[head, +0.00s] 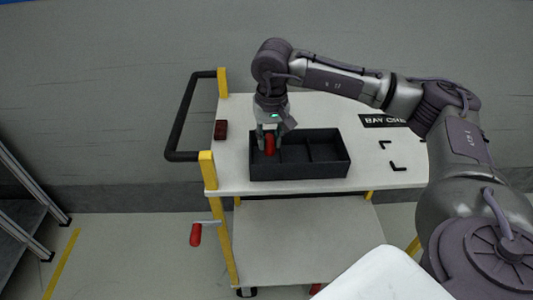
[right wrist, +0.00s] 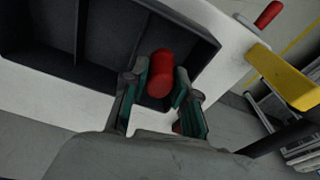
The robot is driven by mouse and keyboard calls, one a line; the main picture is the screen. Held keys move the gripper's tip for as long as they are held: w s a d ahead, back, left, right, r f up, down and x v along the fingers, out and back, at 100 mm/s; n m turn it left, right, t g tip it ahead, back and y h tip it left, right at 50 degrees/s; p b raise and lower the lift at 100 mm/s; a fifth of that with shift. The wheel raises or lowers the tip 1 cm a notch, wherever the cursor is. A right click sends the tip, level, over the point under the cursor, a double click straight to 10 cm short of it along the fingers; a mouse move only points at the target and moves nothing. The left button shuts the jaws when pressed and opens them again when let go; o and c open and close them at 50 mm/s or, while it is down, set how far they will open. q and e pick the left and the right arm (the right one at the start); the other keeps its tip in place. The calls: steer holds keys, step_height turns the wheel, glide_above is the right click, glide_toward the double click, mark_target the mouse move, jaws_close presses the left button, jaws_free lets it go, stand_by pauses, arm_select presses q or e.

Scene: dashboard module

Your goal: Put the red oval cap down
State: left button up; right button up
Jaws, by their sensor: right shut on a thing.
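The red oval cap (head: 270,145) is between the fingers of my right gripper (head: 268,140), at the left compartment of a black divided tray (head: 300,173). In the right wrist view the cap (right wrist: 160,73) sits between the two green-padded fingers of the right gripper (right wrist: 158,92), over the end compartment. The gripper is shut on it. Whether the cap touches the tray floor (right wrist: 109,32) cannot be told. My left gripper is not in view.
The tray stands on a white cart top (head: 225,176) with yellow posts and a black handle (head: 176,125). A dark red block (head: 221,130) lies left of the tray. The cart top right of the tray has black corner marks (head: 398,167) and a label.

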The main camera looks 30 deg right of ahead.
steer(key=shift+w+d+f, duration=0.2)
steer(key=shift+w+f, duration=0.35)
steer(key=shift+w, duration=0.35)
steer(key=shift+w+f+b, duration=0.1)
steer(key=shift+f+b, duration=0.15)
steer(key=shift+b, duration=0.05)
step_height(320, 180, down, 4)
steer(key=b, duration=0.2)
steer(key=shift+r+b, duration=0.1)
steer(key=shift+b, duration=0.2)
steer(key=shift+r, duration=0.1)
steer(key=o, duration=0.5)
steer(key=shift+o, duration=0.8)
